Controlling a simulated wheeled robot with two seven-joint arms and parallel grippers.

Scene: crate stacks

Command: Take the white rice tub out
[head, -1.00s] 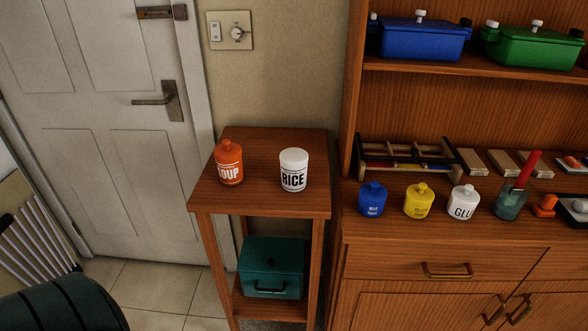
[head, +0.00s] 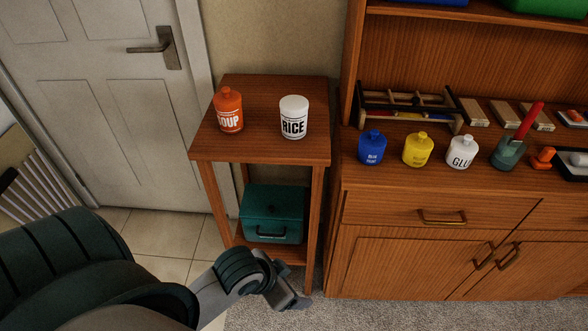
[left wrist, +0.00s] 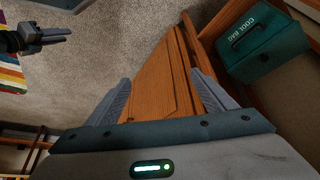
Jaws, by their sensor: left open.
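The white rice tub (head: 293,118) stands upright on top of the small wooden side table (head: 260,146), with a black RICE label facing me. An orange soup tub (head: 228,110) stands to its left, apart from it. My left gripper (head: 287,297) is low in front of the side table, below the tub and away from it. In the left wrist view its two fingers (left wrist: 160,98) are spread with nothing between them. The rice tub does not show in that view. What looks like my right gripper (left wrist: 50,38) shows at its upper left, too small to judge.
A teal cool bag (head: 272,213) sits on the side table's lower shelf. A wooden cabinet (head: 390,210) stands close on the right, with blue (head: 372,147), yellow (head: 418,149) and white glue (head: 461,151) tubs. A white door (head: 90,110) is at left.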

